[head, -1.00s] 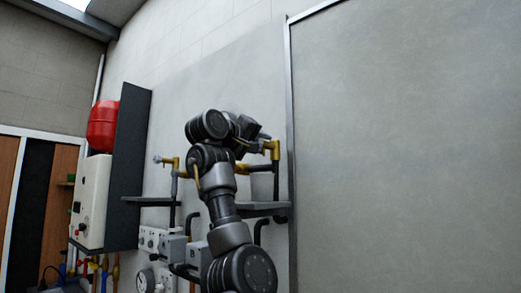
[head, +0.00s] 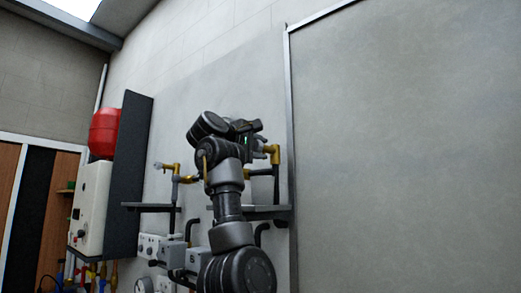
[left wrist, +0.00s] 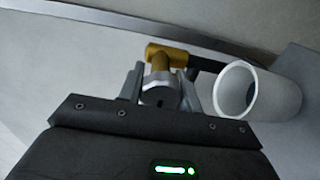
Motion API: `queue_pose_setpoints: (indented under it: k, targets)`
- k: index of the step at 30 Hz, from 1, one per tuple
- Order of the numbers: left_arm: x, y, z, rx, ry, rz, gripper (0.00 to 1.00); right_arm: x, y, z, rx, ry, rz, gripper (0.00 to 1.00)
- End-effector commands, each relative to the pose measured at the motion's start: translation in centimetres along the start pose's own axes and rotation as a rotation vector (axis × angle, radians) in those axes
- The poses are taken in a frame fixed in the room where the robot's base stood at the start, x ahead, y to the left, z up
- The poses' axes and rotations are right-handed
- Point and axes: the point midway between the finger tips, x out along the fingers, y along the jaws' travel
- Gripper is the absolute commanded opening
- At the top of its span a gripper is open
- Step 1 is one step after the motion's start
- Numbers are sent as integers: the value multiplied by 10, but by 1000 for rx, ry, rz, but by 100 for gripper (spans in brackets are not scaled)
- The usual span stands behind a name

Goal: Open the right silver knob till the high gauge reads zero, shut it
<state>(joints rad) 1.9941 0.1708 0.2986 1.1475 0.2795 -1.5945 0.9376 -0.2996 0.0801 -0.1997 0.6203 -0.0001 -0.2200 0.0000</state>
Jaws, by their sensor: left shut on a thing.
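My left gripper (left wrist: 162,88) is shut on the right silver knob (left wrist: 158,90) at the end of a brass fitting (left wrist: 165,56). In the head view the left gripper (head: 258,136) is up at the right brass pipe elbow (head: 273,150), and my arm hides the knob. The left silver knob (head: 158,166) sits on another brass fitting to the left. A round dial (head: 144,285) is cut off at the bottom edge and its reading is too small to tell. My right gripper is not in view.
A white cup (left wrist: 285,95) with its open mouth facing the camera is close to the right finger. Grey shelves (head: 150,206) jut from the wall under the fittings. A red tank (head: 104,132), a white boiler (head: 92,205) and a dark panel (head: 132,170) stand at left.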

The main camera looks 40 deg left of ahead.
Motion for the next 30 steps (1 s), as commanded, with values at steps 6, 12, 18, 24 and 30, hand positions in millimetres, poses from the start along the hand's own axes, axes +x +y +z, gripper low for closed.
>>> queue_pose_setpoints:
  k: [6,12,18,24,30]
  targets:
    - [0,0,0,-28,0,0,12,1,0,0,0,0,0,36]
    - [0,0,0,-30,0,0,12,1,0,0,0,0,0,36]
    - [0,0,0,-30,0,-1,39,1,0,0,0,0,0,36]
    - [0,0,0,-28,-1,0,54,1,0,0,0,0,0,36]
    - [-1,-1,0,-28,0,0,54,2,0,0,0,-1,-1,36]
